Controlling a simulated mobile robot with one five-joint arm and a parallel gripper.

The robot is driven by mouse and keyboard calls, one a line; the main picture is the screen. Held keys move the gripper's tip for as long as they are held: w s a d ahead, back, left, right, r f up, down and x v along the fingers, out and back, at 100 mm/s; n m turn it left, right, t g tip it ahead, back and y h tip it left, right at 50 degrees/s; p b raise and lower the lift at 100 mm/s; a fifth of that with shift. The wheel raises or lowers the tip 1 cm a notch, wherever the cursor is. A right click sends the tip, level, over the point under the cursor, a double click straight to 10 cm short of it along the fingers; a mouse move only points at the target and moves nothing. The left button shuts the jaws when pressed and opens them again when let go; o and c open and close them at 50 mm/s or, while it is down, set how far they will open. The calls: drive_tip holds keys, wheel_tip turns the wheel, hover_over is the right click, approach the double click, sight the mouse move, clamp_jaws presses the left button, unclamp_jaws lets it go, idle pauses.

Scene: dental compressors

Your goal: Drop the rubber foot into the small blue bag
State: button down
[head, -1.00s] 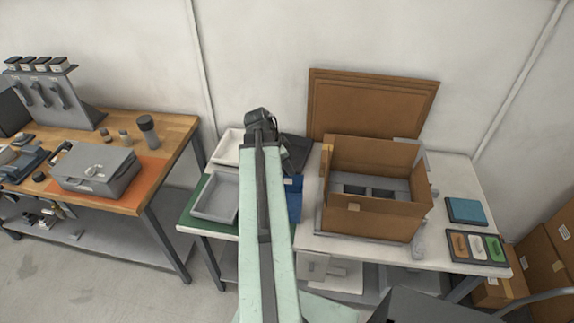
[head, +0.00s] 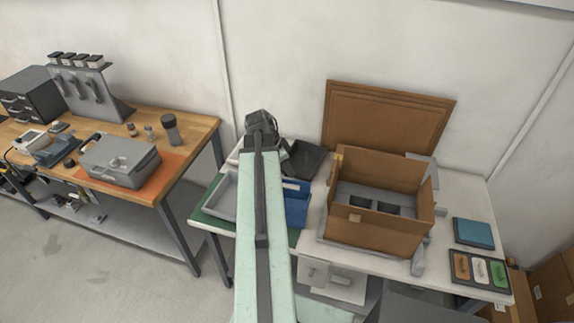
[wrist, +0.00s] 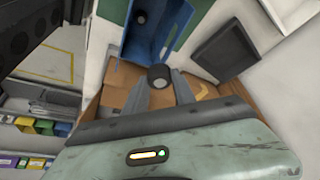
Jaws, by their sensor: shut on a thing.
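My gripper (wrist: 160,84) is shut on the rubber foot (wrist: 159,74), a small dark round piece held between the fingertips in the wrist view. In the head view my gripper (head: 262,122) is at the far end of my raised arm, and the foot cannot be made out there. The small blue bag (head: 297,208) stands on the white table just right of my arm, partly hidden by it. In the wrist view the blue bag (wrist: 157,40) is beyond the fingertips, with a dark round spot inside. The foot appears apart from it.
A cardboard box (head: 375,222) stands open right of the bag. A grey tray (head: 222,197) on a green mat lies left of my arm. A dark flat item (head: 306,160) lies behind the bag. A wooden bench (head: 190,130) with a grey case is at left.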

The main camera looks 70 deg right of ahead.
sight(287, 180)
wheel_tip(287, 180, down, 6)
drive_tip(key=b, duration=0.6)
drive_tip(key=shift+f, duration=0.25)
drive_tip(key=shift+r, duration=0.15)
drive_tip(key=c, duration=0.9)
unclamp_jaws()
drive_tip(key=shift+c, duration=0.2)
drive_tip(key=p+v, duration=0.7)
drive_tip(key=shift+r, duration=0.35)
drive_tip(key=shift+w+a, duration=0.1)
